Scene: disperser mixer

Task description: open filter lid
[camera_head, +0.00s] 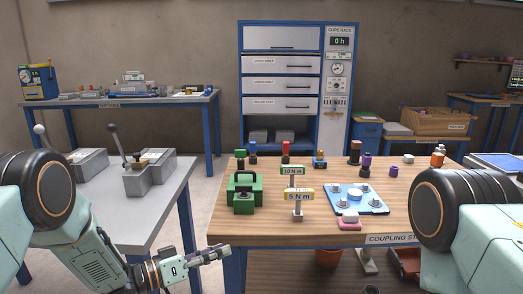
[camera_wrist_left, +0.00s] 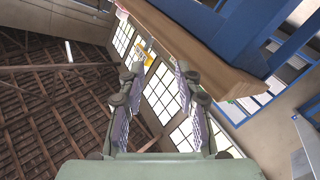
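I cannot tell for sure which thing is the filter lid. On the grey bench (camera_head: 163,209) at the left stand grey metal blocks (camera_head: 150,178) with upright black levers, one tipped with a white ball. My left gripper (camera_head: 222,252) is in the gap between this bench and the wooden table, near the table's front left corner, pointing right. In the left wrist view its two fingers (camera_wrist_left: 160,68) stand apart with nothing between them. My right gripper is out of view; only part of my right arm shows at the right.
The wooden table (camera_head: 265,222) holds a green case (camera_head: 244,190), torque signs (camera_head: 299,196), a blue tray (camera_head: 340,206) with small parts, and several bottles. Its edge lies close to my left gripper. A blue cabinet (camera_head: 281,88) and a back bench (camera_head: 90,102) stand behind.

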